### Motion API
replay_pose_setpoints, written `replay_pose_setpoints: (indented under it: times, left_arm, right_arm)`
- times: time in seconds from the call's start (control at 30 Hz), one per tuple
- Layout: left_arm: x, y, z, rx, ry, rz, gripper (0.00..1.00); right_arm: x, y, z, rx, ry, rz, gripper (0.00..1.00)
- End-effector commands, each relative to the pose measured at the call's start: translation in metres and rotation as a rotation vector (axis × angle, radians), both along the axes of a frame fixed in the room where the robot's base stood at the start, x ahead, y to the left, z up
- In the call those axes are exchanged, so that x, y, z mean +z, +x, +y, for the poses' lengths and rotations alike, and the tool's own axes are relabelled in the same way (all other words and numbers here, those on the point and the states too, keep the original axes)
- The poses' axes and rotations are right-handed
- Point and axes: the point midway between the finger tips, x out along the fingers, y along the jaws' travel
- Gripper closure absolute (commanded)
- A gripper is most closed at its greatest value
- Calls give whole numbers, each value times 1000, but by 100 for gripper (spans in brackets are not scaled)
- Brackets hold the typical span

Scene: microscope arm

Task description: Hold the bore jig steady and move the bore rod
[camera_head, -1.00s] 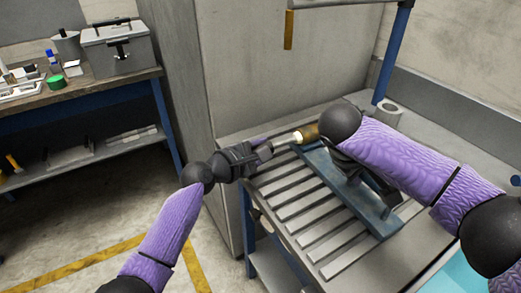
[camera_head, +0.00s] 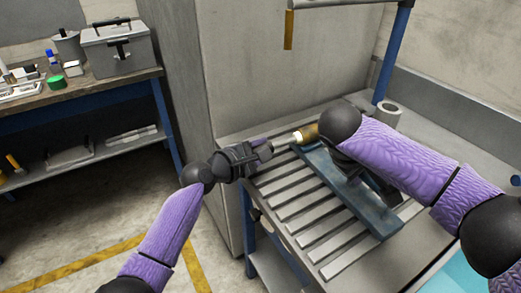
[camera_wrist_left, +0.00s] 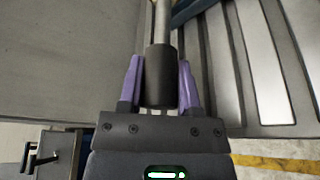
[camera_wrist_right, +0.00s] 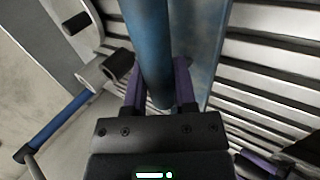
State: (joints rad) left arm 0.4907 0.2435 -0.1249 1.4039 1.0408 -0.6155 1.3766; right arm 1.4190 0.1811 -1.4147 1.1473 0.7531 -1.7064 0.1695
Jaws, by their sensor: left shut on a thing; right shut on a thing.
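The bore jig has a blue base plate (camera_head: 368,213) on the slatted bench top and a brass-coloured sleeve (camera_head: 308,133) at its far end. The bore rod (camera_head: 282,141) is a pale shaft lined up with the sleeve; its far tip meets or enters the sleeve, I cannot tell which. My left gripper (camera_head: 262,149) is shut on the rod's black handle, which shows between its fingers in the left wrist view (camera_wrist_left: 161,78). My right gripper (camera_wrist_right: 160,92) is shut on the jig's round blue post (camera_wrist_right: 148,40); my right arm hides this hold in the head view.
Metal slats (camera_head: 290,205) cover the bench around the jig. A grey hollow cylinder (camera_head: 387,115) stands behind my right arm, near a blue upright (camera_head: 392,55). A tall grey cabinet wall (camera_head: 275,75) rises behind. A side table with a grey toolbox (camera_head: 117,45) stands at the far left.

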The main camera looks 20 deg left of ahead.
Motion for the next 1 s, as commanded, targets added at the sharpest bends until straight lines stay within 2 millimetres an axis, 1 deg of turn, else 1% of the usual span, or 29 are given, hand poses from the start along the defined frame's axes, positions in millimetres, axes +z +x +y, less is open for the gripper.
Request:
replay_pose_setpoints:
  times: [0.07,0.13,0.3,0.43,0.53,0.77,0.8,0.87,0.9,0.97,1.0]
  left_arm:
    - [-1,0,-1,-1,0,2,100]
    - [0,6,-6,1,-3,1,100]
    - [0,29,-32,-1,-4,2,100]
    - [0,42,-47,0,-2,3,100]
    - [0,45,-51,-1,1,0,100]
    - [-1,45,-51,-1,1,1,100]
    - [0,45,-51,-2,2,2,55]
    - [0,45,-51,-2,1,2,42]
    - [0,45,-51,-2,0,1,34]
    - [0,45,-51,-1,1,2,21]
    - [0,45,-51,-1,1,2,21]
  right_arm:
    - [1,0,0,-1,1,-2,100]
    - [1,0,0,0,0,-2,100]
    - [1,0,0,1,0,-2,100]
    - [1,0,0,1,1,-1,100]
    - [1,0,1,1,1,-1,100]
    - [1,0,1,2,1,-1,100]
    - [1,0,1,2,1,-1,100]
    - [1,0,1,2,1,-1,100]
    - [1,0,1,2,1,-1,100]
    - [1,0,1,2,1,-1,100]
    - [1,0,1,2,1,-1,100]
